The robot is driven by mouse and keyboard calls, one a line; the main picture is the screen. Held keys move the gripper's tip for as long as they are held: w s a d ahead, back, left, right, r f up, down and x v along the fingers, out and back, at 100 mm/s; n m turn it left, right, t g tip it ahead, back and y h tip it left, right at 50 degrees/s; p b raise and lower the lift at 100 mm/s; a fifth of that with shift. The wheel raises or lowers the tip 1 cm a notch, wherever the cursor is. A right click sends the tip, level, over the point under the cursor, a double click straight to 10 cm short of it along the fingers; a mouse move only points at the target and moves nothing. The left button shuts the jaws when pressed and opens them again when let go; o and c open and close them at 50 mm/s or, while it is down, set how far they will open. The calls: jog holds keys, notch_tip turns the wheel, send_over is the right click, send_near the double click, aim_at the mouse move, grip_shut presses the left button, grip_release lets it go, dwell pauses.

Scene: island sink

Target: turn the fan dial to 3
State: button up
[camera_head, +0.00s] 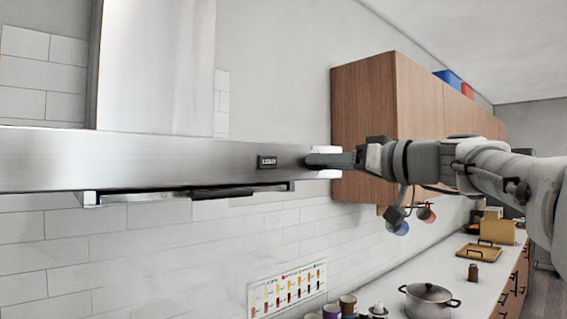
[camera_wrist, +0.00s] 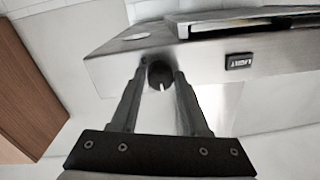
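The fan dial (camera_wrist: 160,73) is a small round black knob on the front of the steel range hood (camera_wrist: 270,50), with a white mark at its lower edge in the wrist view. I cannot read any numbers around it. My gripper (camera_wrist: 160,78) has one finger on each side of the dial, with narrow gaps showing between fingers and knob. In the head view my gripper (camera_head: 318,160) is at the right end of the hood front (camera_head: 215,160), and the dial is hidden there.
A black LIGHT switch (camera_head: 267,161) sits left of my gripper on the hood front; it also shows in the wrist view (camera_wrist: 239,61). A wooden wall cabinet (camera_head: 363,110) is close behind my gripper. Below, the counter holds a lidded pot (camera_head: 429,300) and cups.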

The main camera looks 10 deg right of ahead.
grip_shut()
jog(key=shift+m, duration=0.3)
jog(key=shift+s+m+t+h+p, duration=0.2)
jog(key=shift+m+p, duration=1.1)
jog(key=shift+m, duration=5.45)
jog(key=shift+w+m+t+h+p, duration=0.2)
jog(key=shift+m+p, duration=1.05)
jog(key=shift+m, duration=5.5)
jog(key=shift+a, duration=0.1)
jog(key=o, duration=0.5)
grip_release()
jog(key=shift+s, duration=0.1)
